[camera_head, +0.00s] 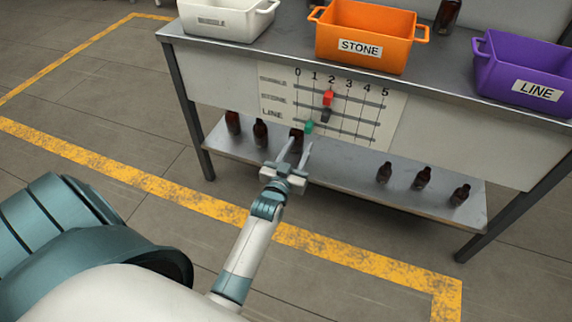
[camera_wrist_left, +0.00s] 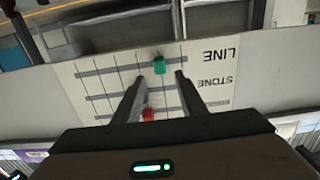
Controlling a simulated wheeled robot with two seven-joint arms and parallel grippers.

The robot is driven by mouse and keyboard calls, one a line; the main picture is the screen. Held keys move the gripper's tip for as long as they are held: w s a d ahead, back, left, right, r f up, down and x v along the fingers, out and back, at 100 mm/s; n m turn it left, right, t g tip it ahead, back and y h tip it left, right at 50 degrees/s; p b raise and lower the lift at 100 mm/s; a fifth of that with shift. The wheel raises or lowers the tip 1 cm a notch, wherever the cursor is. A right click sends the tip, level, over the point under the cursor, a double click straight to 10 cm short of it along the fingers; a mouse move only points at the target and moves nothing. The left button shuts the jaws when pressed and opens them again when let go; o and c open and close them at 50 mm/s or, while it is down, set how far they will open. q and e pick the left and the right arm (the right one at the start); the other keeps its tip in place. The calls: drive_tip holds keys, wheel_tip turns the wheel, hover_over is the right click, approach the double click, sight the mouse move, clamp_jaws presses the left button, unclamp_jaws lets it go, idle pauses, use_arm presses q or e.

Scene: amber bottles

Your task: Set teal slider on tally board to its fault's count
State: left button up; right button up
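The tally board (camera_head: 388,112) hangs on the table's front, with columns 0 to 5 and three rows. The teal slider (camera_head: 309,127) is on the bottom LINE row, at about 1. The red slider (camera_head: 328,98) is on the top row, near 2. The dark grey slider (camera_head: 326,116) is on the STONE row, near 2. My left gripper (camera_head: 300,146) is open and empty, below and in front of the teal slider. In the left wrist view the board is upside down; the teal slider (camera_wrist_left: 159,64) shows between and beyond the open fingers (camera_wrist_left: 160,82). My right gripper is not in view.
A white bin (camera_head: 228,24), an orange STONE bin (camera_head: 365,25) and a purple LINE bin (camera_head: 520,65) stand on the table (camera_head: 430,82). Amber bottles stand on the lower shelf (camera_head: 340,172), some at left (camera_head: 260,132) and some at right (camera_head: 422,178). Another bottle (camera_head: 447,15) stands behind the bins.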

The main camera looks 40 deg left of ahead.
use_arm(q)
drive_tip(key=v, duration=1)
drive_tip(key=shift+s+p, duration=0.3)
drive_tip(key=shift+p, duration=0.1)
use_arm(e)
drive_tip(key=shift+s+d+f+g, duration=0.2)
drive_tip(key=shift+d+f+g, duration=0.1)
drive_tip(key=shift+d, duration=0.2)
use_arm(q)
drive_tip(key=shift+d, duration=0.15)
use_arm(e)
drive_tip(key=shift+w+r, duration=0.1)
